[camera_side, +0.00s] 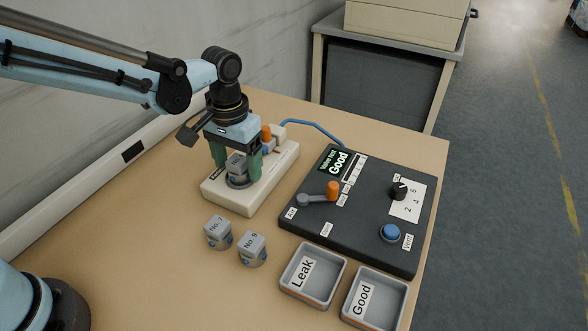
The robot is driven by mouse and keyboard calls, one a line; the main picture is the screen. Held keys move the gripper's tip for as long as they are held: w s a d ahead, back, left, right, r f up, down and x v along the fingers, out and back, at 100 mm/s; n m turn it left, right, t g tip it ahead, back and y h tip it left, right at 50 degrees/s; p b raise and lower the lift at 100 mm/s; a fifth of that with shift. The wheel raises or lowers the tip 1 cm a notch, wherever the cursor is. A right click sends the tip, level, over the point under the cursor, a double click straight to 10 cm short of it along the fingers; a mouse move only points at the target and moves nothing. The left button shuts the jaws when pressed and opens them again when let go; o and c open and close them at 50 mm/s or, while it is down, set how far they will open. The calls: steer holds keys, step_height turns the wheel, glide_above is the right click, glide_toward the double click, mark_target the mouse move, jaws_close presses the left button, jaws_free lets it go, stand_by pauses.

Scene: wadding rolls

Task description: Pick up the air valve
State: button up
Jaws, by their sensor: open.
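An air valve (236,164), a small grey block, sits in the round seat of the cream test fixture (228,199). My gripper (237,163) is above the fixture with its two green fingers down on either side of this valve. The fingers look apart, and I cannot tell whether they touch it. Two more grey valves stand upright on the table in front: one marked "No. 7" (218,232) and one marked "No. 9" (252,248). The label of the valve in the fixture is not readable.
A black control panel (318,223) reads "Good" and carries an orange-handled lever (332,190), a knob (399,191) and a blue button (390,233). Empty trays marked "Leak" (332,296) and "Good" (396,314) stand at the front. The table's left part is clear.

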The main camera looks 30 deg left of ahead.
steer(key=c, duration=1.3)
steer(key=shift+c, duration=0.2)
